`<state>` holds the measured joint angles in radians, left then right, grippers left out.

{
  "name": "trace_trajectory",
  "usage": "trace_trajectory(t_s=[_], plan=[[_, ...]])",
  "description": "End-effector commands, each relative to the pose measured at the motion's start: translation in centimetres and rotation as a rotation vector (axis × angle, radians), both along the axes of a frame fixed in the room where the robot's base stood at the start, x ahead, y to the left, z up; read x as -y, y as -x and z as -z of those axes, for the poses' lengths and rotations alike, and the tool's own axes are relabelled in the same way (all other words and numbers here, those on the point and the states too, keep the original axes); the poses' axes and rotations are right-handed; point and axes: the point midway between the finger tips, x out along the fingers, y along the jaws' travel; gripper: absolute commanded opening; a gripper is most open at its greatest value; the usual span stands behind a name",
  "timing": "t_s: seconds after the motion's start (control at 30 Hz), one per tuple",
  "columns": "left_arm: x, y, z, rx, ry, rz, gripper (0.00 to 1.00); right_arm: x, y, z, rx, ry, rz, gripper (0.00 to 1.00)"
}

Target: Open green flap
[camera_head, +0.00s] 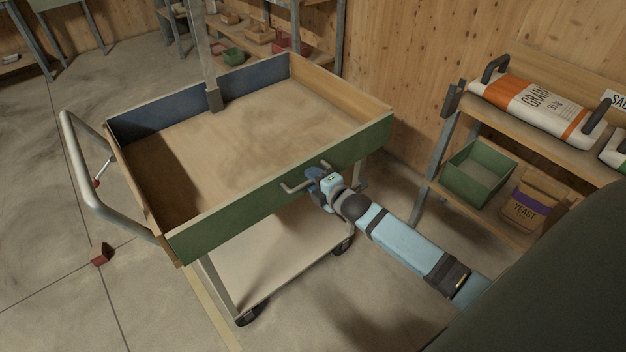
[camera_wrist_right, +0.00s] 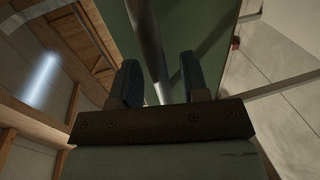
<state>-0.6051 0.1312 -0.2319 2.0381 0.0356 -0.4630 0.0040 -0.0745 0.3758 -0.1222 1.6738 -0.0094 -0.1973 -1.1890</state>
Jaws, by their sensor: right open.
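The green flap (camera_head: 240,211) forms the near long side of the wooden tray on a wheeled cart; it stands upright. A grey bar handle (camera_head: 292,189) sits on its outer face, partly hidden by my right gripper (camera_head: 313,174). That gripper is at the handle, its jaws open. In the right wrist view, the bar (camera_wrist_right: 148,40) runs between the two fingers (camera_wrist_right: 161,82), with a gap on each side, and the green flap (camera_wrist_right: 196,28) fills the area behind. My left gripper is in neither view.
The cart has a tubular push handle (camera_head: 78,165) at left and a lower shelf (camera_head: 268,270). A shelf rack at right holds a grain bag (camera_head: 535,103), a green bin (camera_head: 478,172) and a yeast bag (camera_head: 528,203). A small red block (camera_head: 100,254) lies on the floor. Floor left of the cart is mostly clear.

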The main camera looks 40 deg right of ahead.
Motion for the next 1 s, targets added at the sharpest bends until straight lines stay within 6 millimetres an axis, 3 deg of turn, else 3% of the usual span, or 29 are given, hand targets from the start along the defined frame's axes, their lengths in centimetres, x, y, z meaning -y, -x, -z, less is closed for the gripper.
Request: trace_trajectory(t_s=[0.37,0.53,0.57,0.83,1.0], plan=[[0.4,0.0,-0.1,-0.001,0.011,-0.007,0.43,-0.1,-0.6,0.1,0.000,0.000,0.000,0.41],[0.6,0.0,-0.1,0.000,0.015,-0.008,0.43,-0.1,-0.6,0.1,0.000,0.000,0.000,0.02],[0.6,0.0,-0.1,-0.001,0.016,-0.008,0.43,-0.1,-0.6,0.1,0.000,0.000,0.000,0.00],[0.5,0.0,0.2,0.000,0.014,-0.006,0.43,0.1,-0.5,0.3,0.008,-0.001,0.000,0.00],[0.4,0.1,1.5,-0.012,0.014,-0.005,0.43,0.7,-0.1,1.0,0.052,-0.004,0.000,0.00]])
